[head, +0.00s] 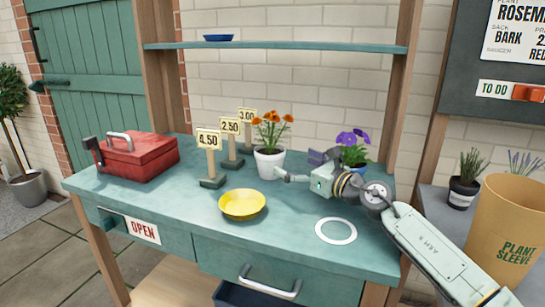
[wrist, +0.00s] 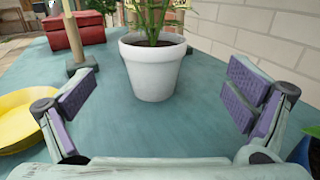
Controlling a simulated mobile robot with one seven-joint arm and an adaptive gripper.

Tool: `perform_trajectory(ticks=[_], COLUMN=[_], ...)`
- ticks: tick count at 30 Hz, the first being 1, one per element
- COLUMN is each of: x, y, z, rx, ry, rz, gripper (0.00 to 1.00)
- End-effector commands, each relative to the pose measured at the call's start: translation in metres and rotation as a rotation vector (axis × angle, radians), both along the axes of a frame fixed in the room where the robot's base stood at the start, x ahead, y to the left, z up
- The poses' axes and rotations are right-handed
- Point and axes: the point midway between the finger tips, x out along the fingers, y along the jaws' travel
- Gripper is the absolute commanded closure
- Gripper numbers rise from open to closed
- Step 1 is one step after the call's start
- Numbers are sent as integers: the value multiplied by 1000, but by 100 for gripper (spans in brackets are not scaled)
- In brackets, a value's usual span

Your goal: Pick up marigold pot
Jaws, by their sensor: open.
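The marigold pot (head: 270,163) is white with orange flowers and stands upright on the teal bench top. In the wrist view the white pot (wrist: 152,70) sits ahead, centred between the fingers, with green stems and dark soil; its flowers are out of frame there. My gripper (head: 298,170) is just right of the pot in the head view. In the wrist view my gripper (wrist: 160,108) is open and empty, its purple pads spread wide on both sides. The pot looks slightly beyond the fingertips, and I see no contact.
A yellow saucer (head: 242,214) lies in front of the pot. Price signs (head: 209,160) and a red toolbox (head: 137,158) stand to the left. A purple-flowered plant in a blue pot (head: 354,155) is close behind my gripper. A white ring (head: 336,241) marks clear bench at front right.

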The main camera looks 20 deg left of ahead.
Motion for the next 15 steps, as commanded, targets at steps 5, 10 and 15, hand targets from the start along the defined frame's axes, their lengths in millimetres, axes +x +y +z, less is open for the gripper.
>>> perform_trajectory(ticks=[5,10,15], x=[13,20,25], y=[29,41,60], z=[3,1,7], rx=[1,1,1], ry=[2,3,2], rz=[5,4,6], gripper=[3,3,3])
